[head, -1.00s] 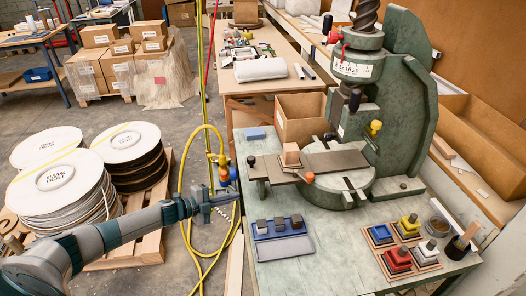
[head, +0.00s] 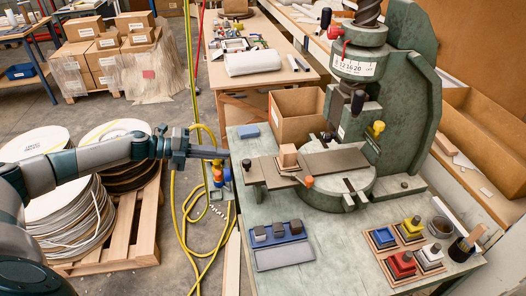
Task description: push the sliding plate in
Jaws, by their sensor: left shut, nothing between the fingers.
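The sliding plate (head: 331,163) is a flat grey-brown bar lying across the round bed of the green fly press (head: 410,90). Its left end sticks out past the bed toward the table's left edge. A dark knob (head: 246,164) stands at that end, and an orange knob (head: 308,181) is at its front side. A wooden block (head: 288,156) sits on the plate, left of the press screw. My left gripper (head: 226,154) is shut and empty, just left of the plate's left end, with a small gap in the picture. My right gripper is out of view.
A blue tray with dark blocks (head: 284,255) lies in front of the plate. Colored stamps (head: 403,264) stand at the front right.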

